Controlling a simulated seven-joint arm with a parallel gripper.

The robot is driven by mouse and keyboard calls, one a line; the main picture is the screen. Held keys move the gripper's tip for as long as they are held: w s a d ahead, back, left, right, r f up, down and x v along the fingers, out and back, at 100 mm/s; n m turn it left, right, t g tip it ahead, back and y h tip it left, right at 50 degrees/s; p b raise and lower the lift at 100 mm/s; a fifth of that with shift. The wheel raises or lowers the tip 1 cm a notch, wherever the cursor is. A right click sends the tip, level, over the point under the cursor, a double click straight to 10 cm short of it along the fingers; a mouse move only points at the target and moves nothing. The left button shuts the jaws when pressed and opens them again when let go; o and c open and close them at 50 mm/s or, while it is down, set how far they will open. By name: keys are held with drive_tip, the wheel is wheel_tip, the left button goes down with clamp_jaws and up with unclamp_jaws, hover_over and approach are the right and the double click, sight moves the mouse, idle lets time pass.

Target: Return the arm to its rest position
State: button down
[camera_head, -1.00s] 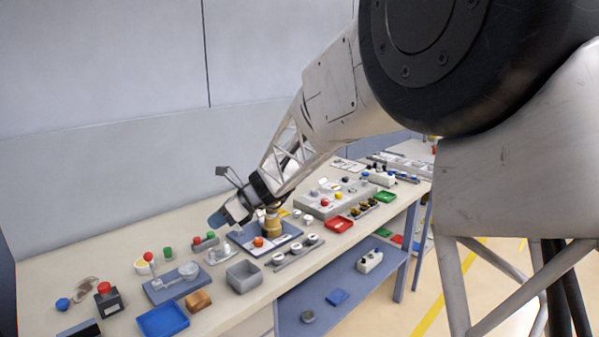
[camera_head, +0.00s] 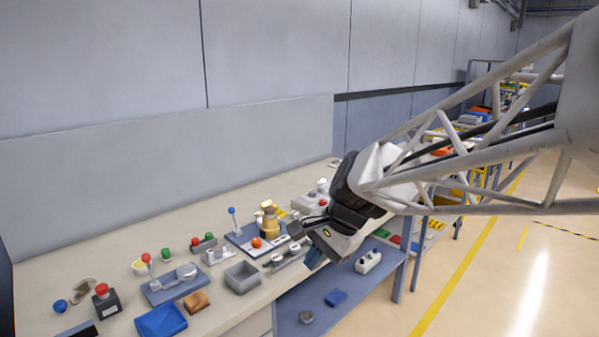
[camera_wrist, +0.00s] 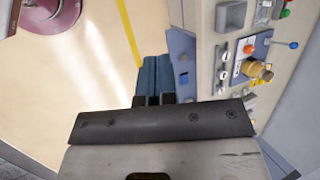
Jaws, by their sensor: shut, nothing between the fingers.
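My gripper (camera_head: 313,259) is in front of the workbench's front edge in the head view, pointing down and left. Its blue fingers (camera_wrist: 153,78) show in the wrist view, side by side and shut, with nothing between them. They hang over the floor beside the bench edge. The coolant fixture, a brass-coloured fitting (camera_head: 268,220) on a blue plate (camera_head: 240,238), stands on the bench to the left of the gripper. The fitting also shows in the wrist view (camera_wrist: 256,70). A blue-knobbed lever (camera_head: 232,212) stands upright on the plate.
The bench (camera_head: 105,235) carries a grey bin (camera_head: 242,277), a blue tray (camera_head: 161,321), a red button box (camera_head: 103,297) and several small parts. A lower shelf (camera_head: 318,308) holds a blue block (camera_head: 336,298). The floor (camera_head: 470,290) to the right is clear.

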drive_tip(key=s+d+f+n+t+h, duration=0.1)
drive_tip(key=s+d+f+n+h, duration=0.1)
drive_tip(key=s+d+n, duration=0.2)
drive_tip(key=s+d+f+n+h, duration=0.1)
drive_tip(key=s+d+n+h, duration=0.2)
drive_tip(key=s+d, duration=0.8)
drive_tip(key=shift+s+d+f+n+t, duration=0.2)
drive_tip(key=shift+s+f+n+t, duration=0.3)
drive_tip(key=shift+s, duration=1.2)
